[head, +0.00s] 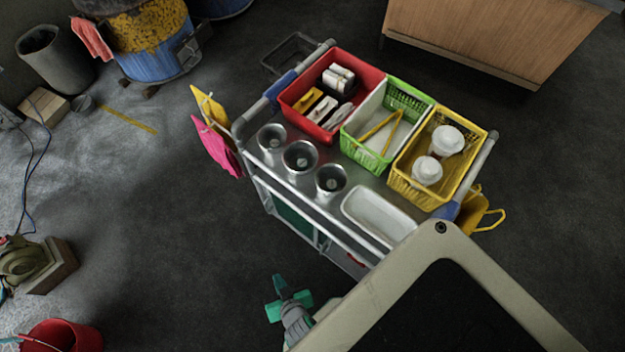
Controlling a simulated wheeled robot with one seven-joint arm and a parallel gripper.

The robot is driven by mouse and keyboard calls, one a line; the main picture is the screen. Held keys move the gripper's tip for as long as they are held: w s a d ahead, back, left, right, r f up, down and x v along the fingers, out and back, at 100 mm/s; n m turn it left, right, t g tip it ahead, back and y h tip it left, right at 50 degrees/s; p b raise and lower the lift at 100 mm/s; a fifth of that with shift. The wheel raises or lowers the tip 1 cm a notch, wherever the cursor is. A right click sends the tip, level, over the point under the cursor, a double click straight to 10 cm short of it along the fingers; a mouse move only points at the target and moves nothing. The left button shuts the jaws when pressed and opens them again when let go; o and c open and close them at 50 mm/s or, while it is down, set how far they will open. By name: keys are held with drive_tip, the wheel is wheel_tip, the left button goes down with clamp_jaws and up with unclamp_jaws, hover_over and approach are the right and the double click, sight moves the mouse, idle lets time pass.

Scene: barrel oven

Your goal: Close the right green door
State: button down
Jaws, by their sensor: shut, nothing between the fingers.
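A metal trolley (262,178) stands in the middle of the head view, seen from above. A dark green panel (293,219) shows on the left part of its front side, below the top rail. The right part of the front is mostly dark and partly hidden by my own body. I cannot make out the right green door clearly or tell how far open it is. My gripper (281,287), with teal parts on a grey wrist, is below and in front of the trolley. It is shut and empty, and appears apart from the trolley front.
The trolley top holds red (291,97), green (357,154) and yellow (403,189) baskets, several metal cups and a white tray (379,216). Pink and yellow cloths (214,147) hang at its left end. A red bucket (62,336) stands lower left. Dark floor left of the trolley is clear.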

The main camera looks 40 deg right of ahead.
drive_tip(key=w+d+f+m+g+h, duration=0.1)
drive_tip(key=w+d+f+m+g, duration=0.25)
drive_tip(key=f, duration=0.55)
drive_tip(key=w+d+m+g+h, duration=0.4)
drive_tip(key=w+d+m+g, duration=0.25)
drive_tip(key=d+g, duration=0.2)
drive_tip(key=s+r+x, duration=0.1)
drive_tip(key=s+x, duration=0.1)
drive_tip(key=x, duration=1)
drive_tip(key=shift+d+t, duration=0.2)
drive_tip(key=shift+t, duration=0.2)
drive_tip(key=shift+s, duration=0.1)
